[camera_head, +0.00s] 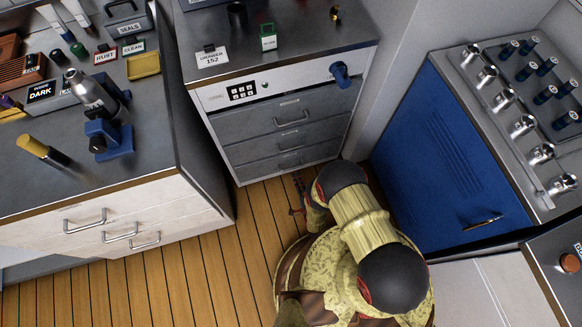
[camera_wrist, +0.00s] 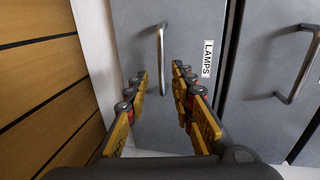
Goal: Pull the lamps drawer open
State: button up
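The lamps drawer (camera_wrist: 140,40) is a grey front with a white LAMPS label (camera_wrist: 208,58) beside its silver bar handle (camera_wrist: 161,60) in the wrist view. It appears shut. It seems to be the lowest drawer (camera_head: 262,171) of the grey cabinet in the head view. My gripper (camera_wrist: 160,80) is open and empty, its two yellow-and-black fingers spread to either side of the handle's lower end in the picture. I cannot tell whether the fingertips reach the handle. In the head view my gripper (camera_head: 298,192) is small and low in front of the cabinet.
Another grey drawer with a bar handle (camera_wrist: 300,65) is beside the lamps drawer in the wrist view. The wooden floor (camera_head: 190,270) is clear before the cabinet. A white-fronted bench (camera_head: 110,225) stands left and a blue cabinet (camera_head: 440,160) right.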

aim_at(293, 168)
jog(key=shift+b+x, duration=1.2)
jog(key=shift+x, duration=2.65)
jog(key=shift+r, duration=0.1)
grip_shut()
